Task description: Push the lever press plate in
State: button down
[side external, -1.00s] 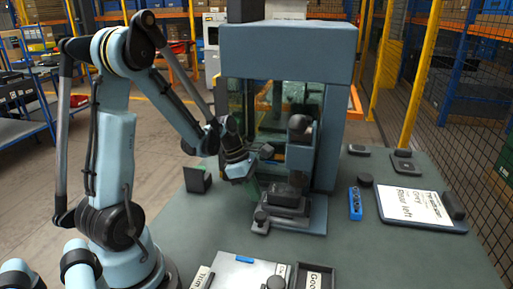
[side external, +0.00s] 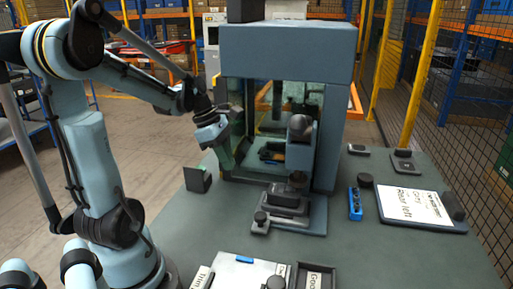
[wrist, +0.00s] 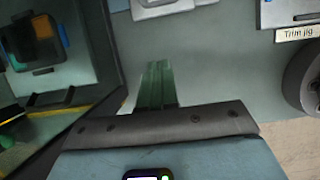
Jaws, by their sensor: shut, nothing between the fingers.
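The lever press (side external: 302,155) stands at the front right of the big cabinet, with a dark round head on its column. Its press plate (side external: 287,198) sits low at the front, carrying a dark block, with a small dark knob (side external: 261,217) at the near left end. My gripper (side external: 226,163) is to the left of the press, by the cabinet's opening, pointing down and clear of the plate. In the wrist view its green fingers (wrist: 157,85) are together and empty. A grey edge at the top of the wrist view may be the press; I cannot tell.
The cabinet (side external: 288,50) is behind the press, its front open. A small dark block with a green face (side external: 197,180) stands left of my gripper. A blue item (side external: 355,203) and a labelled board (side external: 415,208) lie to the right. Trays (side external: 315,280) are at the front.

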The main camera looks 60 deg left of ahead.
aim_at(265, 193)
jog(key=w+d+f+t+h, duration=0.1)
jog(key=f, duration=0.2)
jog(key=w+d+f+t+h, duration=0.1)
jog(key=w+f, duration=0.1)
jog(key=f, duration=0.1)
jog(key=w+d+f+t+h, duration=0.1)
jog(key=f, duration=0.3)
jog(key=shift+w+d, duration=0.15)
jog(key=shift+w, duration=0.25)
dwell(0.4)
jog(key=shift+w+d, duration=1.35)
